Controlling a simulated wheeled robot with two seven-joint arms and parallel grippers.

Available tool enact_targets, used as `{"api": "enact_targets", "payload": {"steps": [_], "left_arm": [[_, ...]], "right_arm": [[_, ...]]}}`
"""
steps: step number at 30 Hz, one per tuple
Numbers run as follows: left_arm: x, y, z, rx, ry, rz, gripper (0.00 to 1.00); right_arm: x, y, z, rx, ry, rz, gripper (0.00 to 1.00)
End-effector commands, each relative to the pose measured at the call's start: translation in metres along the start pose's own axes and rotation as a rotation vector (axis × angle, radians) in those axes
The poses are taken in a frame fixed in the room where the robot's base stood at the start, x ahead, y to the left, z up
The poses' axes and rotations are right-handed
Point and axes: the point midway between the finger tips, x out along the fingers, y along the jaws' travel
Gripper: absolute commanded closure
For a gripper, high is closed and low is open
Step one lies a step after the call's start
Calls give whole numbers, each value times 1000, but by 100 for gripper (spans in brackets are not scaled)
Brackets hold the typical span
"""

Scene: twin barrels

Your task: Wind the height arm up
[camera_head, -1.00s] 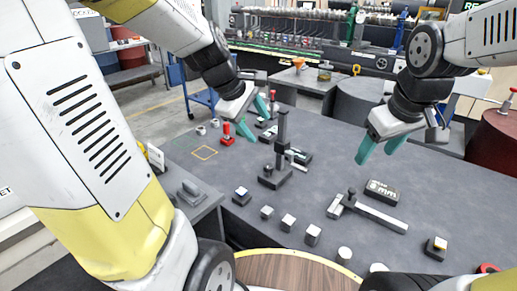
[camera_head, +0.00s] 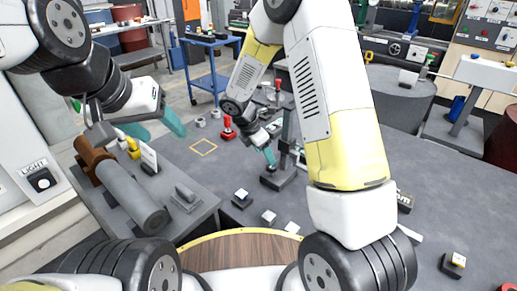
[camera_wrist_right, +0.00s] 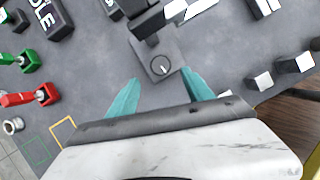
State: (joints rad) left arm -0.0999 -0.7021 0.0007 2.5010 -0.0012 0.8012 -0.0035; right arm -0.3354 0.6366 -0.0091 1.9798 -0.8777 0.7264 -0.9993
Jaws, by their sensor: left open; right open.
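The height stand has a dark upright post (camera_head: 287,130) on a black base (camera_head: 283,181), right of the red handle. A pale bit of its side arm shows beside the post, mostly hidden behind my right arm. My right gripper (camera_head: 269,152) is open at the near left of the post. In the right wrist view the base (camera_wrist_right: 176,48) carries a small round dial or knob (camera_wrist_right: 160,66). It lies just beyond and between the open teal fingertips (camera_wrist_right: 160,80); I cannot tell whether they touch. My left gripper (camera_head: 165,134) is open and empty at the left, away from the stand.
A red handle (camera_head: 227,127) stands near a yellow square outline (camera_head: 204,147). Several small blocks, such as a pale-topped one (camera_head: 242,198), lie in front of the stand. A grey cylinder device (camera_head: 132,195) and a LIGHT switch (camera_head: 42,180) are at the left.

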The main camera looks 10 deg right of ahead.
Motion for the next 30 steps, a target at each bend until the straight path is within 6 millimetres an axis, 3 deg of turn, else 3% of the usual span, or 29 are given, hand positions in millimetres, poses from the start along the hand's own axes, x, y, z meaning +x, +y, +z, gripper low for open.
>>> {"api": "enact_targets", "payload": {"steps": [12, 23, 30], "left_arm": [[0, 0, 0, -4, 0, 1, 41], [0, 0, -1, -5, 0, 1, 41], [0, 0, -1, -5, 0, 1, 41]], "right_arm": [[61, -1, 0, 5, 1, -3, 41], [68, -1, 0, 5, 2, 0, 41], [68, -1, 0, 6, 2, 0, 84]]}}
